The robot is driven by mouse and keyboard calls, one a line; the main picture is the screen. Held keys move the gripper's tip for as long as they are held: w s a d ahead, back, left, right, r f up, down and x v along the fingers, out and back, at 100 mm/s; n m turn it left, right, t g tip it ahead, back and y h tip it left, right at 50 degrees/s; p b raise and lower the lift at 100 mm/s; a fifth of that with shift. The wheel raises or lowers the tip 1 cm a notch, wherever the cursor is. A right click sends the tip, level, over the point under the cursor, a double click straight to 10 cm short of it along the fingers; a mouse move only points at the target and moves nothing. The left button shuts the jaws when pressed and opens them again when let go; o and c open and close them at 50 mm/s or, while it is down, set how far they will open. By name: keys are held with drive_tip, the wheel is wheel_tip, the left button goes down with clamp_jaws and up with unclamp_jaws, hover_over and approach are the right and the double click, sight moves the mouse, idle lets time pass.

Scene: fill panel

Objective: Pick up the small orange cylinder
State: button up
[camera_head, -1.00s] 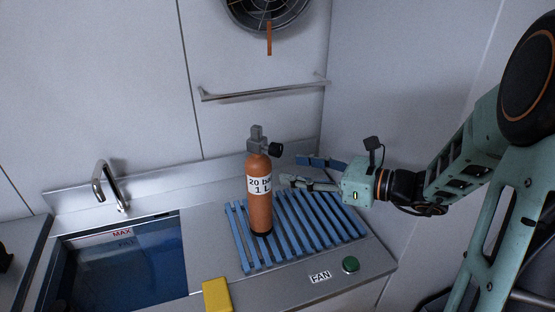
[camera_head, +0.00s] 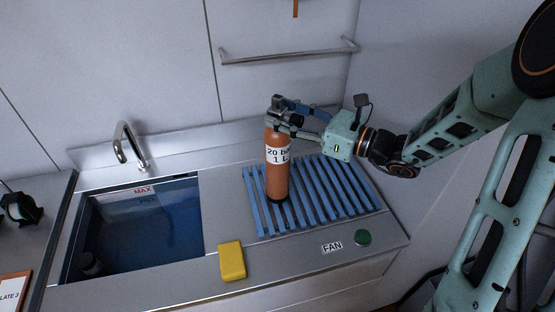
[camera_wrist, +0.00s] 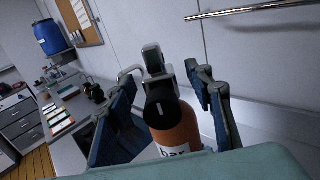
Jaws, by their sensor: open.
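The small orange cylinder (camera_head: 277,182) stands upright on the blue slatted rack (camera_head: 325,200), with a white label reading "20 bar 1 L" and a grey valve on top. My gripper (camera_head: 295,115) is at the height of the cylinder's top, reaching in from the right. In the wrist view its two blue fingers (camera_wrist: 165,110) are open, one on each side of the cylinder's neck and valve (camera_wrist: 158,85). The cylinder's orange shoulder (camera_wrist: 176,126) shows between them. I cannot tell whether either finger touches it.
A sink (camera_head: 140,235) with dark blue water lies left of the rack. A tap (camera_head: 128,147) stands behind it. A yellow sponge (camera_head: 232,261) and a green FAN button (camera_head: 363,237) are on the counter's front. A metal rail (camera_head: 290,57) runs along the wall above.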

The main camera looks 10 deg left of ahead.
drive_tip(key=shift+x, duration=0.9)
drive_tip(key=shift+c, duration=0.3)
clamp_jaws()
drive_tip(key=shift+r, duration=0.2)
